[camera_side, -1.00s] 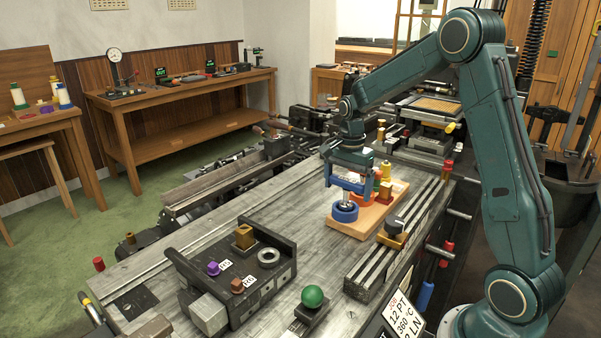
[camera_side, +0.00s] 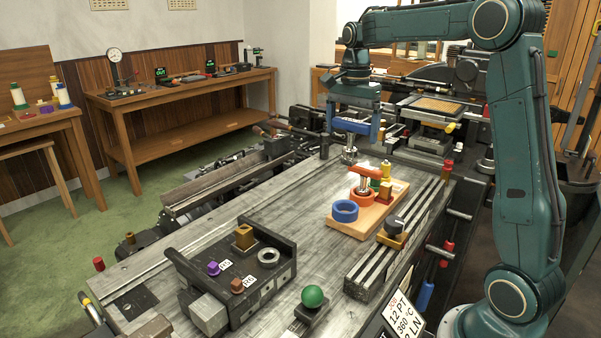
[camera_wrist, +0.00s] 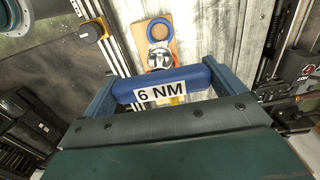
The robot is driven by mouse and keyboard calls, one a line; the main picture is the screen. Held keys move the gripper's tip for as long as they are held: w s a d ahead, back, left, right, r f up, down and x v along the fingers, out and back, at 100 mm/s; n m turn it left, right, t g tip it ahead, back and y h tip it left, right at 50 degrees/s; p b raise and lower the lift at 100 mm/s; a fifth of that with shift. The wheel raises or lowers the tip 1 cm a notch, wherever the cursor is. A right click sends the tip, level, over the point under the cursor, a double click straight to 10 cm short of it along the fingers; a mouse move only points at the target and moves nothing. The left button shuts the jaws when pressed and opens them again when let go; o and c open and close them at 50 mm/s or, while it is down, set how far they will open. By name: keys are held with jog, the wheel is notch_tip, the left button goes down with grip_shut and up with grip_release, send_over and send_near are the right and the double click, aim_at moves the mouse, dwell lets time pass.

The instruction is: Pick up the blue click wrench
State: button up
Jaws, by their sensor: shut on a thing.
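The blue click wrench (camera_side: 352,125) hangs upright from my gripper (camera_side: 354,122), clear of the wooden stand (camera_side: 349,227). Its metal shaft and round lower end point down. In the wrist view, its blue handle (camera_wrist: 190,80) lies crosswise between the fingers of my gripper (camera_wrist: 160,88), with a white "6 NM" label facing the camera. My gripper is shut on this handle. The blue ring (camera_side: 345,212) on the stand is empty; it also shows in the wrist view (camera_wrist: 149,29).
An orange wrench (camera_side: 362,177) stands in an orange ring (camera_side: 360,201) beside the blue ring. A yellow-topped piece (camera_side: 386,172) stands behind it. A slotted rail with a dark knob (camera_side: 394,226) runs to the right.

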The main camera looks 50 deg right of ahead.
jog(key=shift+r, duration=2.2)
jog(key=o, duration=0.5)
jog(key=c, duration=1.1)
jog(key=shift+w+a+f, duration=0.15)
jog(key=shift+w+a, duration=0.25)
jog(key=shift+a, duration=0.15)
jog(key=shift+n, duration=0.6)
jog(key=w+a+f, duration=0.1)
jog(key=w+a, duration=0.1)
jog(key=a, duration=0.3)
jog(key=w+a+f, duration=0.1)
jog(key=w+a, duration=0.2)
jog(key=a, duration=0.2)
jog(key=w+a+f, duration=0.2)
jog(key=a, duration=0.4)
jog(key=shift+w+a, duration=0.1)
jog(key=shift+w, duration=0.05)
jog(key=shift+n, duration=0.5)
jog(key=a+f, duration=0.1)
jog(key=a, duration=0.5)
jog(key=a+f, duration=0.2)
jog(key=a, duration=0.5)
jog(key=a+f, duration=0.1)
jog(key=a, duration=0.5)
jog(key=shift+a+f, duration=0.3)
jog(key=shift+a, duration=0.05)
